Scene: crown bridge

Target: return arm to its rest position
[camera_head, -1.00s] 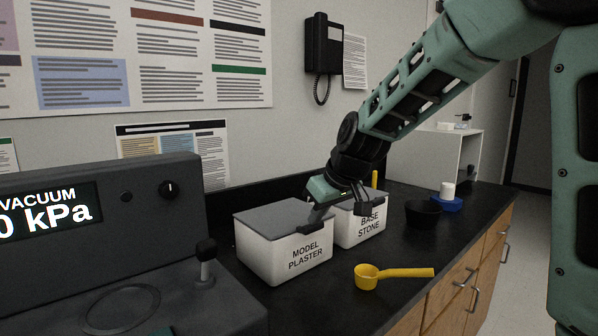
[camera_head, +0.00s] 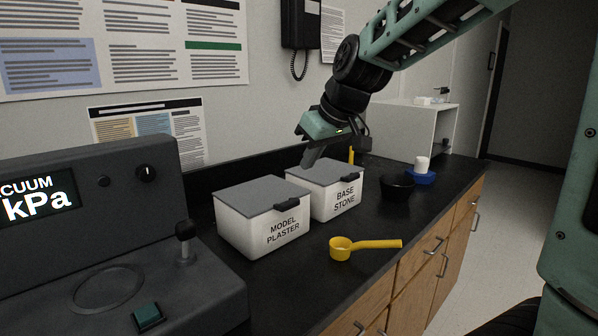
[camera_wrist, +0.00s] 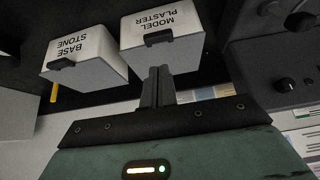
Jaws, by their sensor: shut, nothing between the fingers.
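My gripper (camera_head: 310,161) is shut and empty. In the head view it hangs in the air above the rear of the lidded white tubs, with its fingers pointing down. In the wrist view its closed fingers (camera_wrist: 158,88) show in front of the tubs. The model plaster tub (camera_head: 262,237) stands on the black counter with its grey lid on; it also shows in the wrist view (camera_wrist: 165,57). The base stone tub (camera_head: 338,200) stands beside it, also lidded, and is at the left in the wrist view (camera_wrist: 85,50).
A yellow scoop (camera_head: 365,244) lies on the black counter (camera_head: 305,285) in front of the tubs. A black bowl (camera_head: 397,188) and a blue item (camera_head: 421,178) stand farther right. The vacuum unit (camera_head: 100,200) fills the left. A wall phone (camera_head: 299,24) hangs behind my arm.

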